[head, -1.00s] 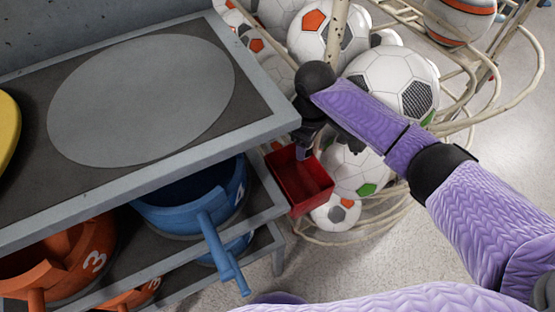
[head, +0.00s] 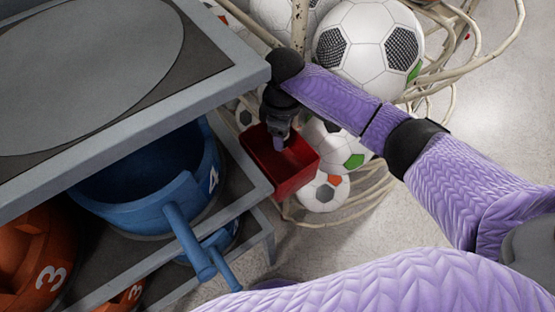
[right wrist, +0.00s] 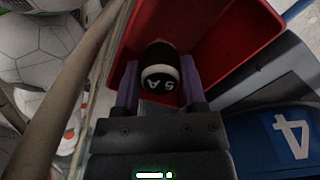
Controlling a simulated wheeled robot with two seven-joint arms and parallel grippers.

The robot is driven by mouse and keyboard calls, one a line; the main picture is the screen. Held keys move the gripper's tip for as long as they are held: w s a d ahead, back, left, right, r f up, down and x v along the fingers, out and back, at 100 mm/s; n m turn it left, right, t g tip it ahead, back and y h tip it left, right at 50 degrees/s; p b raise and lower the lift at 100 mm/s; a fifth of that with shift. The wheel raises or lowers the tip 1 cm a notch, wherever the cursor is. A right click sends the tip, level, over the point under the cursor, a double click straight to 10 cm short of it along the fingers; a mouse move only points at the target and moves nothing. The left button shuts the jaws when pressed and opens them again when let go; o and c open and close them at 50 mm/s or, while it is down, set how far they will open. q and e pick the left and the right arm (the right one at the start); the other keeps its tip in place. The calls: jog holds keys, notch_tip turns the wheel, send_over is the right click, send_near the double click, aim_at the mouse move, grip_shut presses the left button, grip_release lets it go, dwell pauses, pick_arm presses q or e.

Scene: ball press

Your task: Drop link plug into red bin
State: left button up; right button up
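The link plug (right wrist: 162,77) is a dark rounded piece with a white band and "5 A" lettering, seen in the right wrist view. My right gripper (right wrist: 160,80) has its two purple fingers on either side of the plug, apparently touching it. The red bin (head: 291,178) is an open box at the shelf's right side. The right gripper (head: 279,143) points down over the bin's opening, and the bin's red walls (right wrist: 235,35) surround the plug in the wrist view. The plug is hidden in the head view. My left gripper is not in view.
A grey shelf unit (head: 215,85) stands left of the bin, holding a blue ring-like container marked 4 (head: 140,215) and orange ones marked 3 (head: 25,255). A wire rack (head: 385,195) with several soccer balls (head: 368,48) stands behind and right. Open floor (head: 480,110) lies at right.

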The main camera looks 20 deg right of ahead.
jog(key=o, duration=0.4)
notch_tip(320, 180, up, 9)
jog(key=p, duration=0.3)
jog(key=shift+r+p, duration=0.2)
jog(key=shift+p, duration=0.1)
jog(key=shift+r, duration=0.35)
jog(key=shift+f, duration=0.1)
